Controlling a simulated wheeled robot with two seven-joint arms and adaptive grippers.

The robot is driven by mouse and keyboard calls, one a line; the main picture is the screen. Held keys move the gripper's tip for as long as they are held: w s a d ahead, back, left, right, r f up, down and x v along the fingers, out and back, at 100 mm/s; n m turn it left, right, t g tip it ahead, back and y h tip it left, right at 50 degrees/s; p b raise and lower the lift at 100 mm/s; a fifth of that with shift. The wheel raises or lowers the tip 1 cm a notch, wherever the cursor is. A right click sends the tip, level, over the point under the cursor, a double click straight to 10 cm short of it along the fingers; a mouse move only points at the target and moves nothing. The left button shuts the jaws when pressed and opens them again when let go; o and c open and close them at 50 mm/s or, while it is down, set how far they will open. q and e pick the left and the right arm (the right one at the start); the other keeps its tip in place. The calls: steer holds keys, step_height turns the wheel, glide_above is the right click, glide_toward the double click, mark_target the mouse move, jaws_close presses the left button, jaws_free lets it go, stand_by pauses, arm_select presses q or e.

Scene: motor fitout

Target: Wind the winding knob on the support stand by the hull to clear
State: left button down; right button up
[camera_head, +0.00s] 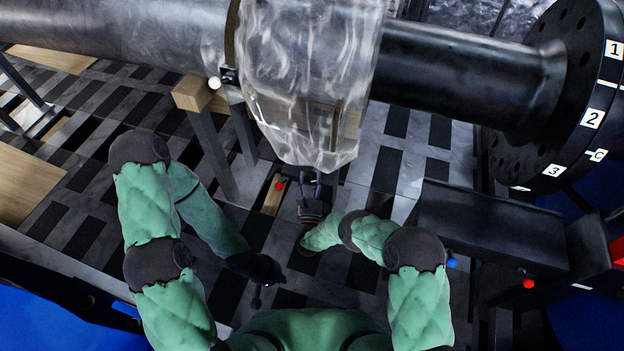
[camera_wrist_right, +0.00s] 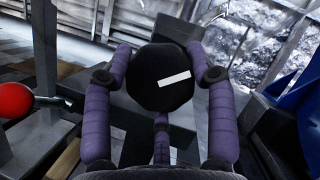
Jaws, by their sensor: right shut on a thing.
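The winding knob (camera_wrist_right: 160,77) is a black, many-sided disc with a white bar mark, which lies tilted in the right wrist view. My right gripper (camera_wrist_right: 158,85) has its purple fingers around the knob, one on each side and one below, shut on it. In the head view my right gripper (camera_head: 312,188) reaches to just below the plastic-wrapped section of the big shaft; the knob cannot be made out there. My left gripper (camera_head: 262,288) hangs low at centre left, away from the knob, and its fingers are too dark to read. The stand is mostly hidden.
A large dark shaft (camera_head: 465,75) with clear wrapping (camera_head: 300,70) crosses the top, ending in a numbered flange (camera_head: 560,110). A red ball handle (camera_head: 279,186) is close left of my right gripper and also shows in the wrist view (camera_wrist_right: 14,101). A black beam (camera_head: 490,225) lies right.

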steer(key=shift+w+d+m+h, duration=0.15)
steer(key=shift+d+m+h, duration=0.15)
steer(key=shift+m+h, duration=0.5)
steer(key=shift+m, duration=0.5)
steer(key=o, duration=1.2)
steer(key=shift+f, duration=0.1)
steer(key=shift+a, duration=0.1)
steer(key=shift+s+a+f+y, duration=0.1)
steer(key=shift+s+f+y, duration=0.15)
steer(key=shift+s, duration=0.3)
steer(key=v, duration=1.1)
